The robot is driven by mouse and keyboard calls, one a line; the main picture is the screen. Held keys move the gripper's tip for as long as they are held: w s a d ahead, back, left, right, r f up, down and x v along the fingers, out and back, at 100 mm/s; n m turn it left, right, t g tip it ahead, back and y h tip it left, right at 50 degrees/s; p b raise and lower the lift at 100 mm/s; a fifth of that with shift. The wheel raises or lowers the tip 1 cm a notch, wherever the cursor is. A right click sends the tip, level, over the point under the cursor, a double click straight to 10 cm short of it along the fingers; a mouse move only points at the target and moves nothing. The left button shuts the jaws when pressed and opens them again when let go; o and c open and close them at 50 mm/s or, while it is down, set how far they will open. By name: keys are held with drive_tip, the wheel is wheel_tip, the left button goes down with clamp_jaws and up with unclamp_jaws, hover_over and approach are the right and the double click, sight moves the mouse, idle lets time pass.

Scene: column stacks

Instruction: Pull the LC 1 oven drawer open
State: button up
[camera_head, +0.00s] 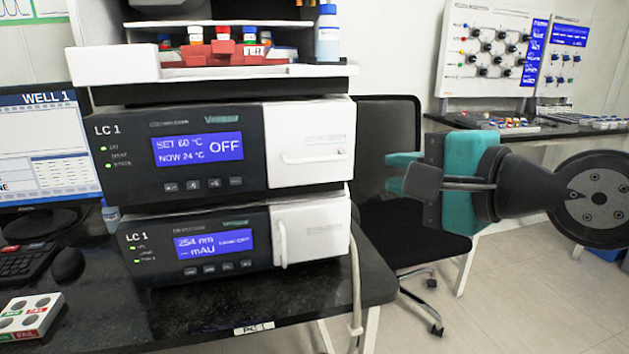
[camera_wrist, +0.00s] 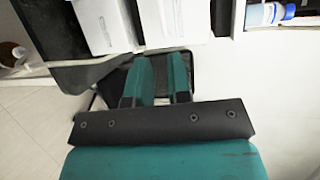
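The LC 1 oven (camera_head: 200,150) is the upper black module, with a blue screen reading SET 60 °C, NOW 24 °C, OFF. Its white drawer (camera_head: 310,130) is at the right of the front and looks closed flush. A horizontal bar handle (camera_head: 314,158) crosses the drawer. My gripper (camera_head: 393,172) is to the right of the drawer, apart from it, fingers pointing left. The teal fingers are open with a narrow, empty gap. In the wrist view my gripper (camera_wrist: 161,66) is below the white drawer front (camera_wrist: 172,22); the handle is not clear there.
A second LC 1 module (camera_head: 190,250) with a vertical handle (camera_head: 281,245) sits directly below. A tray of coloured-cap vials (camera_head: 222,50) and a blue-capped bottle (camera_head: 327,35) stand on top. A black chair (camera_head: 390,225) is behind, right of the bench (camera_head: 300,300).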

sight(317, 160)
drive_tip(key=p+x, duration=0.8)
drive_tip(key=p, duration=0.2)
drive_tip(key=p+x, duration=0.7)
drive_tip(key=p, duration=0.3)
drive_tip(key=shift+w+a+r, duration=0.15)
drive_tip(key=shift+w+a, duration=0.15)
drive_tip(key=shift+w, duration=0.05)
drive_tip(key=shift+w+a+f+p, duration=0.3)
drive_tip(key=shift+w+a+p, duration=0.05)
drive_tip(key=shift+w, duration=0.1)
clamp_jaws()
